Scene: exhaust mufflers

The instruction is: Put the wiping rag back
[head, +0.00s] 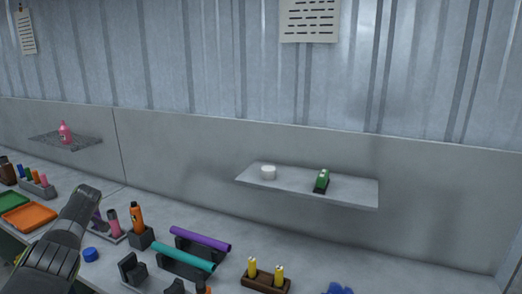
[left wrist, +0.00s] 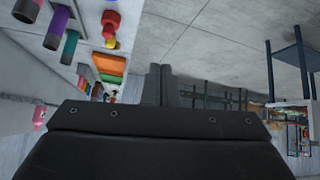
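A crumpled blue thing (head: 338,289), which may be the wiping rag, lies on the bench at the bottom edge of the head view and is partly cut off. I cannot make out a rag in the left wrist view. My left arm shows at the lower left of the head view, over the bench and well left of the blue thing. In the left wrist view my left gripper (left wrist: 162,85) has its two fingers close together with nothing visible between them. My right gripper is in neither view.
The bench holds a purple tube (head: 200,238), a teal tube (head: 184,257), an orange bottle (head: 136,217), a blue cap (head: 90,255) and an orange tray (head: 30,216). A wall shelf (head: 348,194) carries a white round item (head: 268,172) and a green item (head: 322,180).

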